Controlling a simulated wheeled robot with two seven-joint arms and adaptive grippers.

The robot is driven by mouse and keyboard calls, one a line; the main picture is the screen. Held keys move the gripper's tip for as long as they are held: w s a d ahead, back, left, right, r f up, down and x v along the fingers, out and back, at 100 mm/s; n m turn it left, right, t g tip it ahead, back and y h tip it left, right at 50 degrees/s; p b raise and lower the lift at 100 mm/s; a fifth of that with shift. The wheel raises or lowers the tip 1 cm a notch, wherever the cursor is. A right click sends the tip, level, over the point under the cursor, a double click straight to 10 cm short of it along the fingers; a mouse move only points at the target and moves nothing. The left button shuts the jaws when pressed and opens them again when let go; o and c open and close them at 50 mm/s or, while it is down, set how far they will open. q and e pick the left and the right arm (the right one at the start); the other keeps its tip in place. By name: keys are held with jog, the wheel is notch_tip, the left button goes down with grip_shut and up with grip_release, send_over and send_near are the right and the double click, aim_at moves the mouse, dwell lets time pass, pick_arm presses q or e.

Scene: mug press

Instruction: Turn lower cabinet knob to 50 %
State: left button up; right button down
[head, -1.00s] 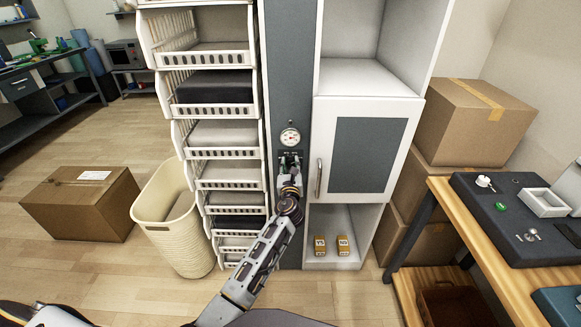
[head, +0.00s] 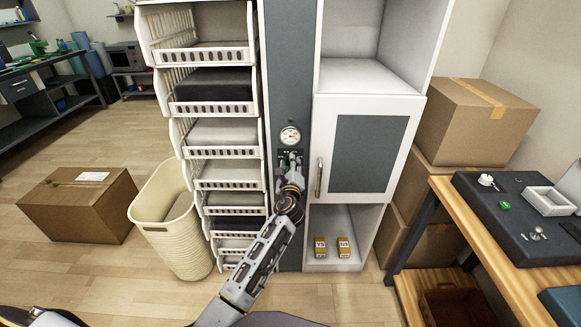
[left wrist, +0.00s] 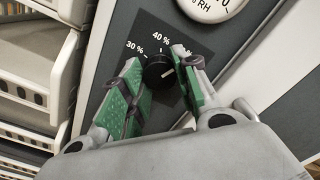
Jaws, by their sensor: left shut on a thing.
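The lower cabinet knob (left wrist: 158,72) is a small black round knob on a dark scale plate (left wrist: 152,30), seen in the left wrist view. Its white mark points to the right and slightly up. The labels 30 % and 40 % are readable; a further label is mostly hidden behind the right finger. My left gripper (left wrist: 157,66) is shut on the knob, with a green-padded finger on each side. In the head view my left gripper (head: 289,166) is at the plate and hides the knob. My right gripper is not in view.
A round dial gauge (head: 290,136) sits just above the plate on the grey panel. White bins (head: 216,133) stand left of it, and a cabinet door with a vertical handle (head: 318,177) right. A cream basket (head: 175,240) stands on the floor at left.

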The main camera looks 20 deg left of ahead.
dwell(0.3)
pick_arm(q)
jog(key=o, duration=1)
jog(key=shift+v, duration=3.8)
jog(key=shift+n, duration=0.4)
